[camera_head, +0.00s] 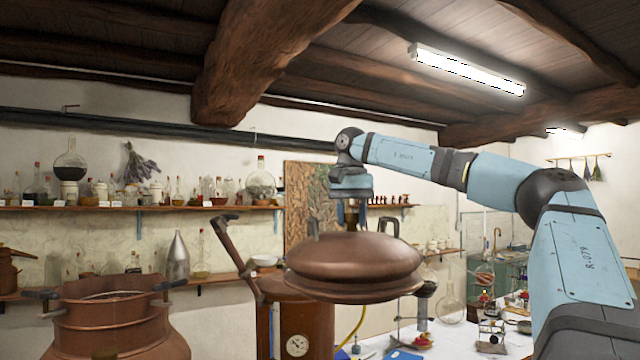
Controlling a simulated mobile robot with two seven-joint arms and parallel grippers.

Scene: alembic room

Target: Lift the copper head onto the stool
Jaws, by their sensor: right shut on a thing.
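The copper head (352,262) is a wide, rounded copper lid with a rim and dark loop handles on top. It hangs in the air near the middle of the head view, about level. My right gripper (352,218) points down from above and is shut on the top of the head; its fingertips are partly hidden there. My left gripper is out of view. I see no stool in this view.
A large open copper pot (110,325) with dark handles stands at the lower left. Behind the head is a copper vessel with a dial (300,335). A white table (455,345) with glassware is at the right. Wall shelves (120,208) hold several flasks and bottles.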

